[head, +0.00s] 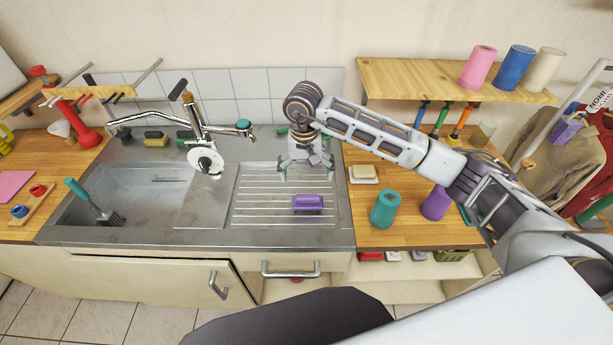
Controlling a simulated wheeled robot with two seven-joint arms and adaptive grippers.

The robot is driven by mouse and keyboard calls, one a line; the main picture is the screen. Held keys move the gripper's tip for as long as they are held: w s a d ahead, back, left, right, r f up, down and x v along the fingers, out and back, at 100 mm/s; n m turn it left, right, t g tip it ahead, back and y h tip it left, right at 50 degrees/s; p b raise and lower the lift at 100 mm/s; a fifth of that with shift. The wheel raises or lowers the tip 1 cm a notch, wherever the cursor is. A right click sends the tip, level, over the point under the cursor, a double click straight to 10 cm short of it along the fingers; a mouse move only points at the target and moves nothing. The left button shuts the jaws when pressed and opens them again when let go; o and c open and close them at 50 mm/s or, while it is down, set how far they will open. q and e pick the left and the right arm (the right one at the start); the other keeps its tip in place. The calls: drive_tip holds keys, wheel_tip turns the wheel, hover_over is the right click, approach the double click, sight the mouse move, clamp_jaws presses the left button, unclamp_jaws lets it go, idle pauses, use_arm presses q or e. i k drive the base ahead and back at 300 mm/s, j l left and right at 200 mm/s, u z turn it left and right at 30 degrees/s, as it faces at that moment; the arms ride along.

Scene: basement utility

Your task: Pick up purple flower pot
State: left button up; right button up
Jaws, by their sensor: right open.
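The purple flower pot (436,203) stands on the wooden counter at the right, just right of a teal pot (385,209). My right gripper (307,170) is open and empty, pointing down over the back of the sink's ribbed drainboard. It is well to the left of the purple pot and apart from it. My left gripper is not in view.
A purple block-like item (308,204) lies on the drainboard (262,212) below my right gripper. A soap dish (363,173) sits left of the pots. A wooden shelf (420,80) above holds pink, blue and cream pots. A tap (196,125) stands left.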

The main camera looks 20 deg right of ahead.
sight(435, 204)
drive_tip(key=z, duration=1.8)
